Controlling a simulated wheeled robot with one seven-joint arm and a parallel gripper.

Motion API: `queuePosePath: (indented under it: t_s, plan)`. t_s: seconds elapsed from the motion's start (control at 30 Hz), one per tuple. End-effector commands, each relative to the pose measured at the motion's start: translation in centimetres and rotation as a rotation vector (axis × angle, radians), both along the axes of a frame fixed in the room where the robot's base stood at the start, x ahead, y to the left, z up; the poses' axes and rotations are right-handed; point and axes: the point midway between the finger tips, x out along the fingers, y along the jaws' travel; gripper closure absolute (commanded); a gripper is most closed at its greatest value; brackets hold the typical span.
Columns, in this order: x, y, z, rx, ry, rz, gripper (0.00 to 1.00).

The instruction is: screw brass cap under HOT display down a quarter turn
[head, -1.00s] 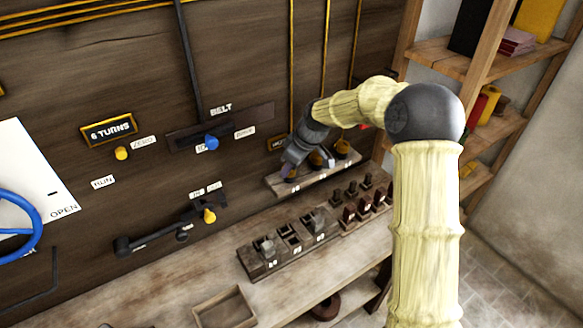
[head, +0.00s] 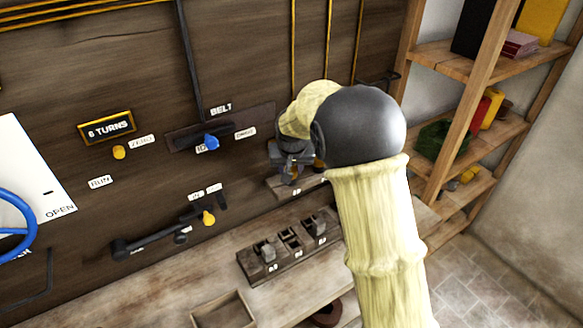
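My gripper (head: 290,172) is dark grey and points down over the left end of a small wooden ledge (head: 281,190) on the panel. A sliver of a brass cap (head: 319,165) shows just right of it. The gripper and my forearm hide the rest of the caps and the HOT display, so I cannot tell which cap is under that display. I cannot see whether the fingers are open, or whether they touch a cap.
Shelves (head: 455,65) stand at right.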

Motion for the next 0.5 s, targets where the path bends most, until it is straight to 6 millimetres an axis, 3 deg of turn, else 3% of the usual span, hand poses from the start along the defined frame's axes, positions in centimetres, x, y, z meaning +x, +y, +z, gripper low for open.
queuePosePath:
  t_s: [0.5]
  plan:
    - [0.07,0.3,0.14,0.002,-0.003,-0.294,0.87]
